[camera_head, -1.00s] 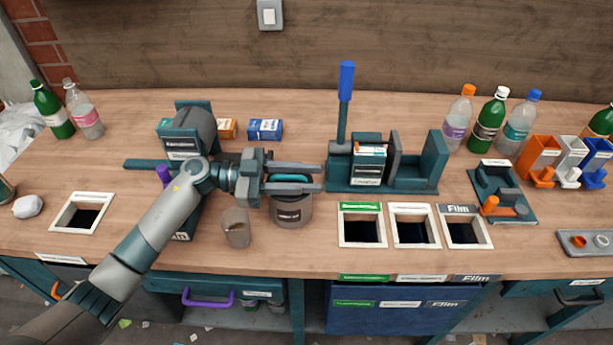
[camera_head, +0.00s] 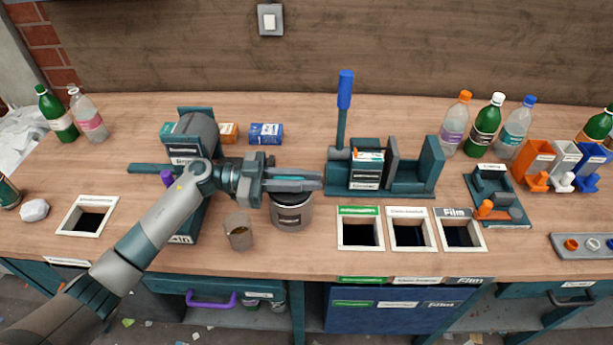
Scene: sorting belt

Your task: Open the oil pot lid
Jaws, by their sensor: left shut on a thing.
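The oil pot (camera_head: 291,214) is a grey round pot with a dark label, standing on the bench left of the square openings. My left gripper (camera_head: 296,184) reaches over its top from the left. Its two long fingers are shut on the teal lid piece (camera_head: 289,178), which shows between them. A dark band shows at the top of the pot under the fingers. The fingers hide much of the lid, so I cannot tell whether it is apart from the pot. My right gripper is out of view.
A small cup (camera_head: 239,233) stands just left of the pot. A teal press with a blue-handled lever (camera_head: 345,90) stands to the right. Framed openings (camera_head: 360,247) lie in the bench at the front right. A dark roller machine (camera_head: 197,130) stands behind my arm.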

